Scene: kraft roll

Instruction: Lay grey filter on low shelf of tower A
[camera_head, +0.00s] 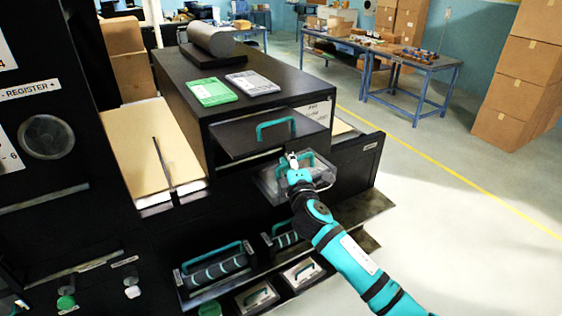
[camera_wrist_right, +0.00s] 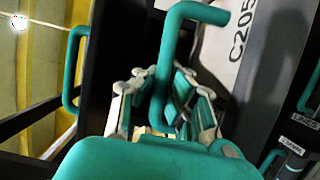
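A grey, partly see-through box with a teal handle (camera_head: 268,184), which looks like the grey filter, is at the front of the black tower, below a black panel with its own teal handle. My right gripper (camera_head: 293,160) is over this box and covers part of it. In the right wrist view, a teal handle (camera_wrist_right: 170,55) passes between the close-set fingers of my right gripper (camera_wrist_right: 166,100), which appear shut on it. I cannot tell whether the box is supported underneath. Low shelves hold dark ribbed cartridges (camera_head: 215,271) with teal handles. My left gripper is not in view.
A green booklet (camera_head: 211,92), a grey booklet (camera_head: 252,83) and a grey roll (camera_head: 211,39) lie on the tower top. A tan board (camera_head: 140,140) is at left. Blue-legged tables (camera_head: 420,62) and cartons (camera_head: 520,75) stand behind. The floor at right is clear.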

